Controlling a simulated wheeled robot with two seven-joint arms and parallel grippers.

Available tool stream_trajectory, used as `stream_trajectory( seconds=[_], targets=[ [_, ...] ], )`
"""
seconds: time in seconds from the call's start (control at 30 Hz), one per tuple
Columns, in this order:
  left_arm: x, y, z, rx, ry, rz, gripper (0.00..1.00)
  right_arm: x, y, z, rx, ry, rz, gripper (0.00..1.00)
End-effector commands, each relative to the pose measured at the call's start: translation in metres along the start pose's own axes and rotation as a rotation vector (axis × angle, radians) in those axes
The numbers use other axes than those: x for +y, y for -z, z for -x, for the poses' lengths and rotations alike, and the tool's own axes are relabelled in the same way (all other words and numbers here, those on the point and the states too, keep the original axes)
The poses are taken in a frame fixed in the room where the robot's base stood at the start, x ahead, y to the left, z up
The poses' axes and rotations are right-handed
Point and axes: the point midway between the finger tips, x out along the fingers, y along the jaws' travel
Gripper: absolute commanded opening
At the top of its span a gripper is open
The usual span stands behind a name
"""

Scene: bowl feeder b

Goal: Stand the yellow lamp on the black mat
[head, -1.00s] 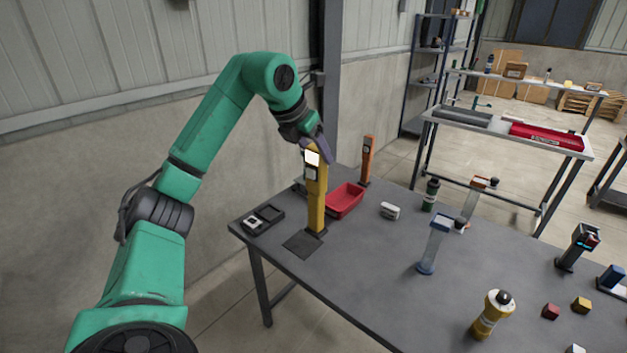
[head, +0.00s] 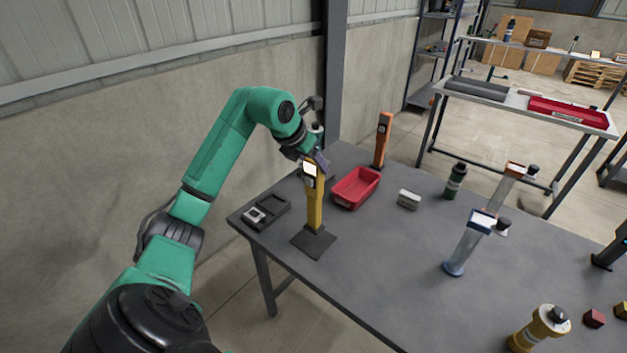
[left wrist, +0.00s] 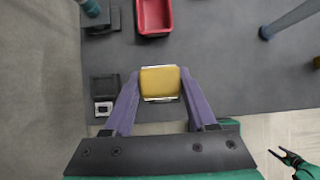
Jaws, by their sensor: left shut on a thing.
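The yellow lamp (head: 315,208) stands upright in the head view, with a pale lit panel near its top. Its foot is over the rear-middle part of the black mat (head: 313,246); I cannot tell for sure whether it touches. My left gripper (head: 314,164) is shut on the lamp's upper part from above. In the left wrist view, the two purple fingers flank the lamp's yellow top (left wrist: 160,82). A dark two-pronged part with green, probably my right gripper (left wrist: 291,162), shows small at the lower right there; its jaw state is unclear.
A red bin (head: 356,188) is right behind the lamp. A dark tray (head: 272,220) lies left of the mat. An orange lamp (head: 382,140), a grey-white block (head: 409,200) and a blue-based lamp (head: 465,248) stand further right. The table is clear right of the mat.

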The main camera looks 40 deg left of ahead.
Motion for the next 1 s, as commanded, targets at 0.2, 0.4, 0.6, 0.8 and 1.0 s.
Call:
stream_trajectory(
  seconds=[0.2, 0.4, 0.6, 0.8, 1.0],
  targets=[
    [-0.001, 0.019, -0.03, 0.001, 0.004, 0.0, 0.0, -0.022, 0.031, 0.009, 0.051, 0.031, -0.001, 0.72],
    [0.0, 0.027, -0.043, -0.005, -0.001, -0.001, 0.0, -0.016, 0.028, 0.01, 0.046, 0.022, 0.003, 0.72],
    [0.0, 0.029, -0.047, -0.004, -0.001, -0.002, 0.0, -0.012, 0.021, 0.005, 0.035, 0.017, 0.003, 0.72],
    [0.0, 0.029, -0.046, -0.002, 0.0, -0.002, 0.87, -0.012, 0.021, 0.007, 0.034, 0.017, 0.002, 0.72],
    [0.0, 0.028, -0.045, -0.002, 0.0, -0.002, 0.87, -0.012, 0.021, 0.007, 0.033, 0.016, 0.001, 0.72]
  ],
)
